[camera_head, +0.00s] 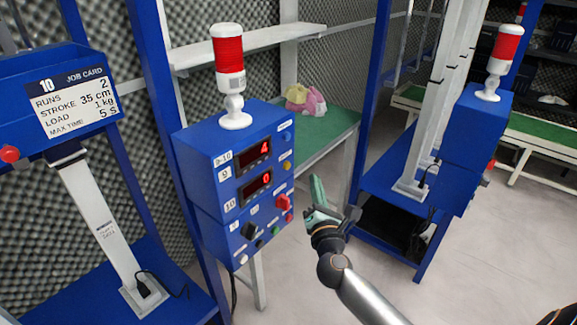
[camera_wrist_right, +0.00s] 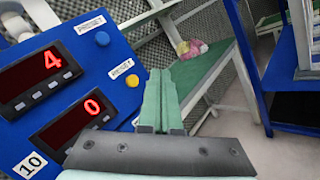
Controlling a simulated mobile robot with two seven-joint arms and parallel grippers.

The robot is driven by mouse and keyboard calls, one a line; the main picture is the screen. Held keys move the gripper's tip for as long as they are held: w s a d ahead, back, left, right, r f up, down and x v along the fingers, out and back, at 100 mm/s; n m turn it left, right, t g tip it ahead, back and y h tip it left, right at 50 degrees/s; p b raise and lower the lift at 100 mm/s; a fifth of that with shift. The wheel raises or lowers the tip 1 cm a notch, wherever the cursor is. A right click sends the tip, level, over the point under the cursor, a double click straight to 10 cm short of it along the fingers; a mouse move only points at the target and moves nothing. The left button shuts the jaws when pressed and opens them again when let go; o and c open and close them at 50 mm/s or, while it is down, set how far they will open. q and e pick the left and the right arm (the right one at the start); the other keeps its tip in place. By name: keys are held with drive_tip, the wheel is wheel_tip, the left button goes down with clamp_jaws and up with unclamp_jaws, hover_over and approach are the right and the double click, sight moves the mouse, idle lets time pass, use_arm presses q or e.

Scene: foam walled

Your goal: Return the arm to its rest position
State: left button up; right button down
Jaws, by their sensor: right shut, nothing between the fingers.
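My right gripper (camera_head: 316,190) is in front of the right edge of a blue control box (camera_head: 205,165), at about the height of its lower display. Its green fingers are shut and empty; they also show in the right wrist view (camera_wrist_right: 162,95), pressed together. No contact with the box is visible. The box carries red displays reading 4 (camera_head: 253,155) and 0 (camera_head: 256,186), and a red knob (camera_head: 283,204) below them. My right arm reaches in from the lower right. My left gripper is not in view.
A red-and-white signal light (camera_head: 229,70) tops the box. A job card (camera_head: 75,98) is on the blue rig at left. A green-topped table (camera_head: 335,130) with a pink and yellow bundle (camera_head: 303,99) stands behind. Another blue rig (camera_head: 395,195) is at right. The floor between is open.

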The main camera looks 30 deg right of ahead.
idle(0.4)
drive_tip(key=s+a+f+m+g+y+p, duration=0.1)
drive_tip(key=s+a+f+m+g+y, duration=0.3)
drive_tip(key=f, duration=0.5)
drive_tip(key=s+a+f+m+g+y+p, duration=0.1)
drive_tip(key=s+a+f+m+y, duration=0.1)
drive_tip(key=s+a+f+m, duration=0.35)
use_arm(q)
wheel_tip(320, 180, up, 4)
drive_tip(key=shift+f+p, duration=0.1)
drive_tip(key=shift+p, duration=0.85)
use_arm(e)
drive_tip(key=s+a+f+m+g+y, duration=0.2)
drive_tip(key=s+a+f+m, duration=0.2)
drive_tip(key=s+m, duration=0.2)
drive_tip(key=s+a+f+m+g+y, duration=0.1)
drive_tip(key=s+a+f+m+y, duration=0.1)
drive_tip(key=s+f+m, duration=0.3)
drive_tip(key=s+a+m, duration=0.1)
drive_tip(key=s, duration=0.3)
drive_tip(key=shift+s+a+f+g, duration=0.25)
drive_tip(key=shift+a+f+g, duration=0.05)
drive_tip(key=shift+a+g, duration=0.1)
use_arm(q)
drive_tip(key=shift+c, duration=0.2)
use_arm(e)
drive_tip(key=shift+m, duration=0.25)
